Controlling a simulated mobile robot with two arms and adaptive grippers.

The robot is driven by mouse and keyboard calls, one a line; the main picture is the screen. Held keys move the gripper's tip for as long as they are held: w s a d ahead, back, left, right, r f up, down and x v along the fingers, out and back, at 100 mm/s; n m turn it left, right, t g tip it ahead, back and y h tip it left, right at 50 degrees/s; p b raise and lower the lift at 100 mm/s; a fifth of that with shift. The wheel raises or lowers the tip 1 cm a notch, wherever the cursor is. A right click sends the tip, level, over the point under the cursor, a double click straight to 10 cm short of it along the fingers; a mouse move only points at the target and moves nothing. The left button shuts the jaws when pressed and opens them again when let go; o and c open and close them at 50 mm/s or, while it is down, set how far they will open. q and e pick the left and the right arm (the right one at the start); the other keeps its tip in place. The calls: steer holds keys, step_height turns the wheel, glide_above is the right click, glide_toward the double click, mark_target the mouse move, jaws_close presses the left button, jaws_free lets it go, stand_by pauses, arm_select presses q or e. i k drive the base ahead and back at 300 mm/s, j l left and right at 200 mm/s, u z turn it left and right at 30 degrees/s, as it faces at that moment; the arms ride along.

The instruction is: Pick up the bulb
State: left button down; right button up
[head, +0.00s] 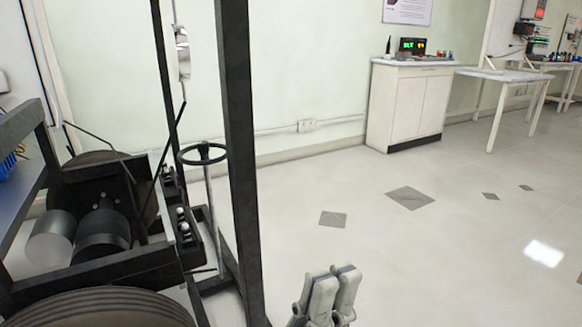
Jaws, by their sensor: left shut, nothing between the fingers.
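I cannot make out a bulb anywhere in the head view. My left gripper (333,282) shows at the bottom edge, right of the middle, pointing up over the pale floor. Its grey fingers are shut with nothing between them, and it is apart from every object. The rest of that arm is below the picture. My right gripper is not in view.
A black chassis rig (240,150) with posts, wheels and a steering wheel (202,153) fills the left side. A white cabinet (405,105) with small items stands at the back wall. White tables (505,76) stand further right. The tiled floor between is clear.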

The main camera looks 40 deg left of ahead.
mark_target(166, 173)
steer(key=i+l, duration=0.25)
steer(key=i, duration=0.3)
steer(key=i+l+z, duration=0.15)
steer(key=i, duration=0.4)
steer(key=i+l, duration=0.25)
steer(key=i, duration=0.3)
steer(key=i+j+u, duration=0.15)
steer(key=u, duration=0.3)
steer(key=i+u, duration=0.45)
steer(key=i+l+u, duration=0.1)
steer(key=i+u, duration=0.15)
steer(key=u, duration=0.25)
steer(key=i+l+u, duration=0.15)
steer(key=u, duration=0.3)
steer(key=i+u, duration=0.3)
steer(key=u, duration=0.15)
steer(key=i+u, duration=0.25)
steer(key=u, duration=0.25)
steer(key=i+l+u, duration=0.25)
steer(key=u, duration=0.2)
steer(key=i+l+u, duration=0.2)
steer(key=u, duration=0.3)
steer(key=i+l+u, duration=0.3)
steer(key=u, duration=0.15)
steer(key=i+l+u, duration=0.25)
steer(key=l+u, duration=0.25)
steer(key=i+l+u, duration=0.15)
steer(key=l+u, duration=0.3)
steer(key=i+j, duration=0.1)
steer(key=i, duration=0.35)
